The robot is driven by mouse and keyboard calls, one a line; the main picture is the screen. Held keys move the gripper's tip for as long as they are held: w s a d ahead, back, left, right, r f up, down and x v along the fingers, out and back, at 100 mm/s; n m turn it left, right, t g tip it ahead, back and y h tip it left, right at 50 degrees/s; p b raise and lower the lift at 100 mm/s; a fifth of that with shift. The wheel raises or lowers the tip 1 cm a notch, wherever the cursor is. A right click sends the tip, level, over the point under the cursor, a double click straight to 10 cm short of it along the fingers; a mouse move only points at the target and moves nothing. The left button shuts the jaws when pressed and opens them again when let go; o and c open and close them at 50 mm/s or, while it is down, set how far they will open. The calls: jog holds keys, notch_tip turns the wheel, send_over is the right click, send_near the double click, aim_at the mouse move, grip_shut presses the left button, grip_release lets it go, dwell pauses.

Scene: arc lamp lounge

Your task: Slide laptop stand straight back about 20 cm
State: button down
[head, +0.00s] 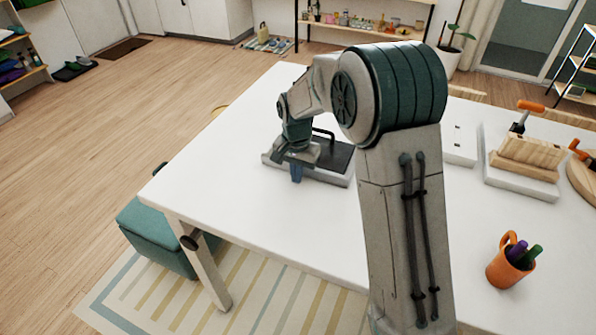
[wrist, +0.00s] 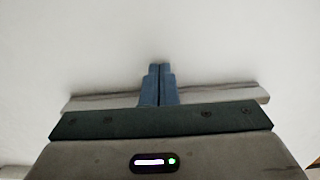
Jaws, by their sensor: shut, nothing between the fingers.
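The laptop stand (head: 338,163) lies on the white table, a low grey base with a dark top panel and a black raised bar at its back. My arm and gripper hide part of it in the head view. My gripper (head: 296,174) points down at the stand's near edge. Its blue fingers overlap that edge in the picture; I cannot tell whether they touch it. In the wrist view the fingers (wrist: 161,72) are pressed together with nothing between them, over a plain white surface. A grey strip shows behind them there; I cannot tell whether it is the stand.
The white table (head: 240,130) is clear left of the stand and in front of it. At the right are a white panel (head: 460,143), a wooden block (head: 530,151) on a white tray (head: 500,179), and an orange mug (head: 507,270) with pens. A teal bench (head: 160,238) stands below the table.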

jog(key=shift+s+a+r, duration=0.15)
jog(key=shift+s+a, duration=0.05)
jog(key=shift+s, duration=0.25)
jog(key=shift+s+a+r, duration=0.1)
jog(key=shift+s+a, duration=0.1)
jog(key=shift+s, duration=0.25)
notch_tip(320, 180, up, 8)
jog(key=r, duration=0.1)
jog(key=s+d+r, duration=0.4)
jog(key=d, duration=0.1)
jog(key=s+d+n+t, duration=0.1)
jog(key=s+d, duration=0.2)
jog(key=s, duration=0.3)
jog(key=s+d+f+n+t, duration=0.1)
jog(key=s+d+n, duration=0.1)
jog(key=s+d, duration=0.2)
jog(key=s+d+n+t, duration=0.1)
jog(key=s+d, duration=0.3)
jog(key=s, duration=0.6)
jog(key=shift+s+d+f+n+b, duration=0.25)
jog(key=shift+f+n+b, duration=0.05)
jog(key=shift+b, duration=0.15)
